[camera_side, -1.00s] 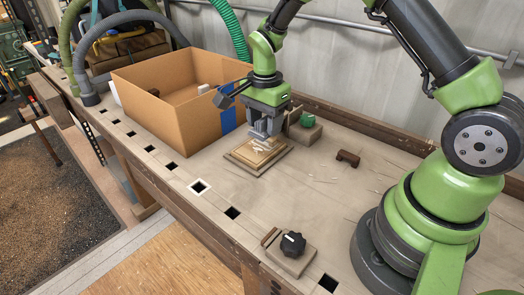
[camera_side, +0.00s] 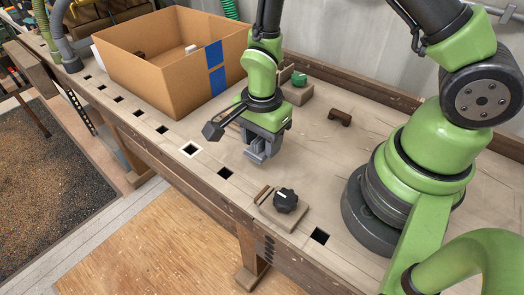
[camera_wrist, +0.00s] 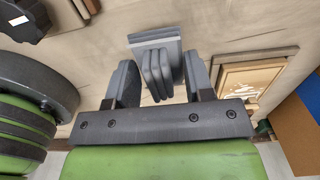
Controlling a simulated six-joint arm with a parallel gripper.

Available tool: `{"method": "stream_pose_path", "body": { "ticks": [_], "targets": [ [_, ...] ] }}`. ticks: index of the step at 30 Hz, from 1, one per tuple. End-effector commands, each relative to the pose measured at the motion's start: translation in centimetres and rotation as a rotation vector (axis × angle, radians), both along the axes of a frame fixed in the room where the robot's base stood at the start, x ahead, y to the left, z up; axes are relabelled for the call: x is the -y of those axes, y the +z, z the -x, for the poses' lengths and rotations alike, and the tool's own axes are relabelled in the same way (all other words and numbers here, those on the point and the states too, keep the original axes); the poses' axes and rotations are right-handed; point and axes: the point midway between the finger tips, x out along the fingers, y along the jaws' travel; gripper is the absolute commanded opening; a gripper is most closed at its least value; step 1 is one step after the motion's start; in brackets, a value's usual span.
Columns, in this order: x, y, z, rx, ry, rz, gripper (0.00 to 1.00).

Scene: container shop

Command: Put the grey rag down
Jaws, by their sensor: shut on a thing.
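The grey rag (camera_wrist: 157,62) shows in the wrist view as a folded grey stack between the two fingers of my gripper (camera_wrist: 161,80). My gripper is shut on it. In the side view my gripper (camera_side: 262,152) points down over the bench, in front of the cardboard box and behind the dark knob. There the rag is hard to tell from the grey fingers, and I cannot tell whether it touches the bench. A wooden panel with white smears (camera_wrist: 250,80) lies to the right in the wrist view; my wrist hides it in the side view.
The cardboard box (camera_side: 140,72) with blue tape stands behind left. A dark knob on a wooden block (camera_side: 286,200) sits near the front edge. A block with a green piece (camera_side: 298,88) and a brown handle-shaped part (camera_side: 340,117) lie behind right. Bench around my gripper is mostly clear.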

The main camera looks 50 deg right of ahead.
Motion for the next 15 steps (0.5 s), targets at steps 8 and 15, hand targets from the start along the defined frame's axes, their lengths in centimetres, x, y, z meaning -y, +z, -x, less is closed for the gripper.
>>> {"method": "stream_pose_path", "body": {
  "ticks": [8, 15],
  "targets": [
    [0.0, -3.6, 0.1, -0.004, 0.0, 0.001, 0.29],
    [0.0, -3.7, 0.0, 0.0, 0.001, 0.0, 0.29]
  ]
}}
